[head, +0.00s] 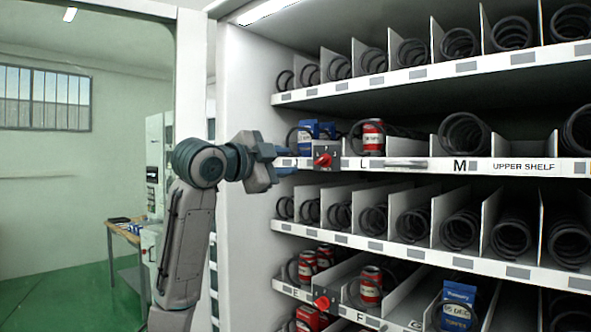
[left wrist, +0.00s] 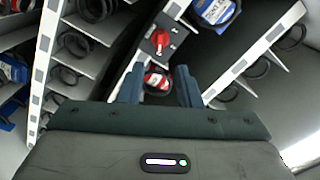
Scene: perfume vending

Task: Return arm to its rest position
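My left arm (head: 187,225) rises at the left of the open vending machine, bent at the elbow. Its gripper (head: 283,160) points right, in front of the left end of the labelled upper shelf (head: 521,167). In the left wrist view the two fingers of the gripper (left wrist: 159,88) stand apart with nothing held between them. A red can (left wrist: 157,80) shows beyond the gap. A red knob (head: 323,160) on the shelf edge is just right of the fingertips; it also shows in the left wrist view (left wrist: 160,40). My right gripper is not in view.
A blue box (head: 309,130) and a red can (head: 373,137) stand on the upper shelf. Lower down are another red knob (head: 321,302), several red cans and a blue box (head: 457,300). The machine's side wall (head: 243,90) is close to the arm. Open floor lies left.

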